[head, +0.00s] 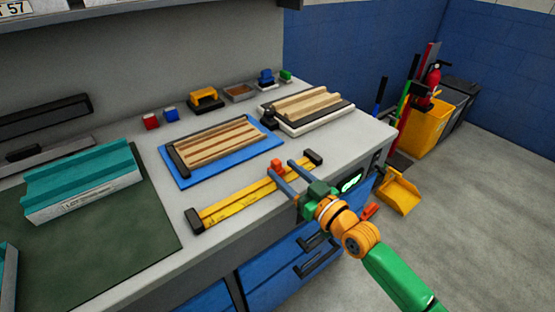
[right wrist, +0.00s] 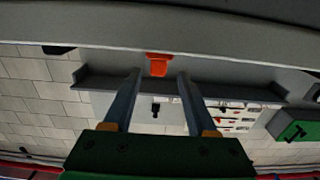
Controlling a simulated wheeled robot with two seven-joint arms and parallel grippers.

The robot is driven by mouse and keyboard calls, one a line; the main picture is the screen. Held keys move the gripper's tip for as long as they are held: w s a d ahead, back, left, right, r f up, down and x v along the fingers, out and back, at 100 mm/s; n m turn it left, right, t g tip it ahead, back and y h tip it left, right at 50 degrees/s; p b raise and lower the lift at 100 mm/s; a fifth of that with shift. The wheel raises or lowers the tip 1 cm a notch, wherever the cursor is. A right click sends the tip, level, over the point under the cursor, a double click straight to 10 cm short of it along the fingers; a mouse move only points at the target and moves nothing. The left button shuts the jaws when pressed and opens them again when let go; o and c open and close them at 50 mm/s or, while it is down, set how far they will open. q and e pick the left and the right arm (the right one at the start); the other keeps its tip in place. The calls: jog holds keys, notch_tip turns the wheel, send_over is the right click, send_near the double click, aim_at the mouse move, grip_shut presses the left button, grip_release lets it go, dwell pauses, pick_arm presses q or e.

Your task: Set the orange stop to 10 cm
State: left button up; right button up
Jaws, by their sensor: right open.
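The orange stop (head: 277,166) is a small block on the yellow ruler (head: 240,197), which lies on the grey bench with black end blocks. The stop sits nearer the ruler's right end. My right gripper (head: 282,168) reaches in from the right, its two blue-grey fingers open and apart at the stop. In the right wrist view the orange stop (right wrist: 159,65) shows between and just beyond the fingertips; contact cannot be told. The ruler's marks are too small to read. My left gripper is not in view.
A blue mat (head: 175,180) with a striped wooden panel lies behind the ruler, with a second panel (head: 305,105) at back right. A teal piece (head: 80,180) lies on the dark green mat (head: 150,225) at left. The bench's front edge is close to the ruler.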

aim_at(276, 167)
jog(key=shift+x, duration=0.8)
jog(key=shift+w+a+r, duration=0.15)
jog(key=shift+w, duration=0.4)
jog(key=shift+a, duration=0.1)
grip_shut()
jog(key=shift+f, duration=0.2)
